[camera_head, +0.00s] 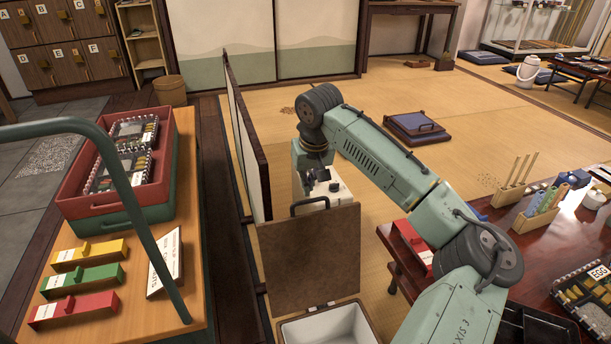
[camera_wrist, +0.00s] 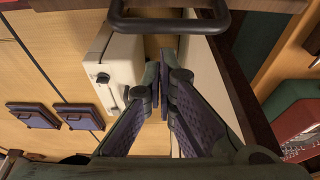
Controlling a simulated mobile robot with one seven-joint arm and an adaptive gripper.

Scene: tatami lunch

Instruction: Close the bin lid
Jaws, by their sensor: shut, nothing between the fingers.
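The bin (camera_head: 283,337) stands at the bottom centre of the head view, its pale inside showing. Its brown lid (camera_head: 310,258) stands raised, about upright, at the bin's far side. A dark handle (camera_head: 309,203) is at the lid's top edge. A dark handle bar (camera_wrist: 170,26) crosses the top of the wrist view, beyond my fingertips. My gripper (camera_wrist: 163,72) is shut and empty, with its fingers close together. In the head view my gripper is behind the lid's top edge, its fingertips hidden. I cannot tell whether it touches the lid.
A white box (camera_wrist: 118,75) with a dark latch is just left of my fingers. A low partition (camera_head: 246,140) stands left of the lid. A wooden counter (camera_head: 188,225) with a red crate (camera_head: 98,205) is farther left. A dark table (camera_head: 520,262) with lunch things is right. Tatami beyond is mostly clear.

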